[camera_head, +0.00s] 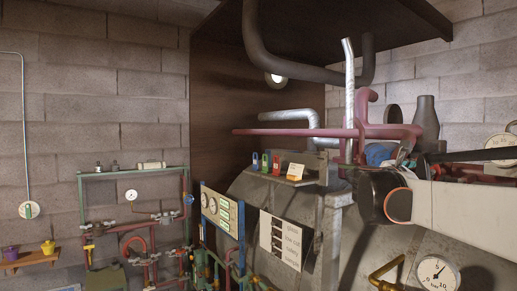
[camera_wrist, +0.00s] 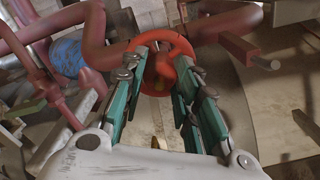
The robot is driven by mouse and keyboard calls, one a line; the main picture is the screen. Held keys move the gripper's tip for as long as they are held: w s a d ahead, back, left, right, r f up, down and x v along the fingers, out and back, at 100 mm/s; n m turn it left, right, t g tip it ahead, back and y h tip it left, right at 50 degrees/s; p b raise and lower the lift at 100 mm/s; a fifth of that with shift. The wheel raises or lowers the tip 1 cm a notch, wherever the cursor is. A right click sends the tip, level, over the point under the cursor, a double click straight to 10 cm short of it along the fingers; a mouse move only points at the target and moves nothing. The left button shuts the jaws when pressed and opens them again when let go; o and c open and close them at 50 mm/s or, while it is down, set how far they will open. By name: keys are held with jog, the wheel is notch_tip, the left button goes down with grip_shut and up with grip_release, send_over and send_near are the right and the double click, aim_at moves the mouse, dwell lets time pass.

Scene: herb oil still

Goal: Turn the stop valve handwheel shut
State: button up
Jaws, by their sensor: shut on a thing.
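The stop valve handwheel is an orange-red ring (camera_wrist: 177,44) at the top middle of the wrist view. My gripper (camera_wrist: 163,68) has its two teal fingers on either side of the handwheel, gripping it. Part of the ring and its hub show between the fingers; its lower rim is partly hidden. In the head view my arm covers the right side, and I cannot make out the handwheel or my fingertips there.
Dark red pipes (camera_wrist: 92,35) and a blue fitting (camera_wrist: 67,57) lie close on the left in the wrist view. A bar with a reddish end (camera_wrist: 238,48) juts in at right. In the head view, a pressure gauge (camera_head: 438,273) and brass pipe (camera_head: 388,271) sit below my arm.

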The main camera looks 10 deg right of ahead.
jog(key=m, duration=0.5)
jog(key=shift+s+a+r+b, duration=0.1)
jog(key=shift+s+b, duration=0.2)
jog(key=shift+b, duration=0.05)
jog(key=m, duration=0.6)
jog(key=shift+w+m+b, duration=0.1)
jog(key=shift+m+b, duration=0.25)
jog(key=shift+m, duration=0.05)
jog(key=m, duration=1.1)
jog(key=m+b, duration=0.1)
jog(key=m, duration=0.4)
jog(key=shift+f, duration=0.4)
jog(key=m, duration=0.5)
jog(key=shift+w+f+m, duration=0.1)
jog(key=shift+m, duration=0.3)
jog(key=m, duration=1.1)
jog(key=shift+w+r+m, duration=0.1)
jog(key=shift+r+m, duration=0.1)
jog(key=shift+m, duration=0.2)
